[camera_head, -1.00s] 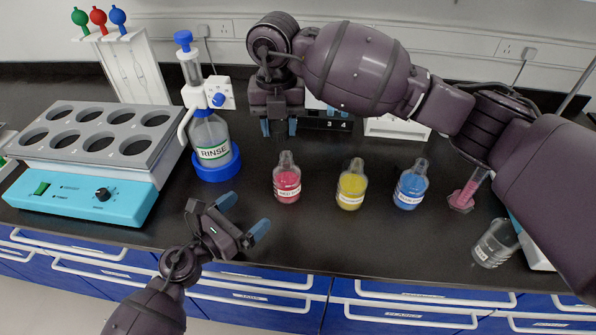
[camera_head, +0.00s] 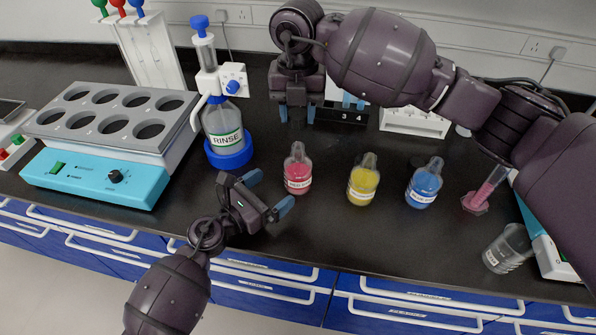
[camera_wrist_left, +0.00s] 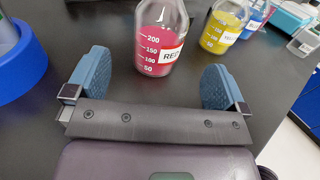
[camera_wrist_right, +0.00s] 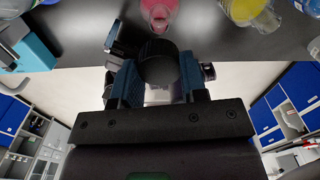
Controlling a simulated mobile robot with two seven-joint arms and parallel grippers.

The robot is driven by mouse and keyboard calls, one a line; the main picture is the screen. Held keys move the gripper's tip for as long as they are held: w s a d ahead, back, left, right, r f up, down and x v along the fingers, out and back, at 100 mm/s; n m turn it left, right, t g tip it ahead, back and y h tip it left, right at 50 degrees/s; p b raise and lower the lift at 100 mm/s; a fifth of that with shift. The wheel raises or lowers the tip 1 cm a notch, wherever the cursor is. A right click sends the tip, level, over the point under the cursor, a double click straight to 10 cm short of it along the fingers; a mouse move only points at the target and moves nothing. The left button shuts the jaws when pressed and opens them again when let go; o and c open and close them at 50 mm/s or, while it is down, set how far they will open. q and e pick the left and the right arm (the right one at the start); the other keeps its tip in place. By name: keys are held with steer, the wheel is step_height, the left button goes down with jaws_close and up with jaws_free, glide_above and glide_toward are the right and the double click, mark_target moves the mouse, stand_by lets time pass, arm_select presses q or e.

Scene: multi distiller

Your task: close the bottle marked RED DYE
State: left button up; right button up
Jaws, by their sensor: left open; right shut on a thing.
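The RED DYE bottle (camera_head: 298,175), clear glass with red liquid and a white label, stands upright on the black bench. Its open neck shows no cap. It also shows in the left wrist view (camera_wrist_left: 155,50), beyond and between the fingertips. My left gripper (camera_head: 268,192) is open and empty, low at the bottle's front left, apart from it. My right gripper (camera_head: 297,113) points down behind and above the bottle, shut on a dark round cap (camera_wrist_right: 158,65). In the head view the cap is hard to tell from the dark bench.
A yellow bottle (camera_head: 363,185) and a blue bottle (camera_head: 424,187) stand to the right. The RINSE bottle (camera_head: 222,125) in a blue ring (camera_head: 230,158) stands close on the left.

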mark_target(298, 169)
arm_select(q)
steer(key=x, duration=0.9)
steer(key=c, duration=1.3)
steer(key=shift+a, duration=0.1)
arm_select(e)
steer(key=shift+f, duration=2.5)
steer(key=shift+f, duration=0.1)
steer(key=shift+f, duration=0.75)
steer(key=shift+f, duration=0.6)
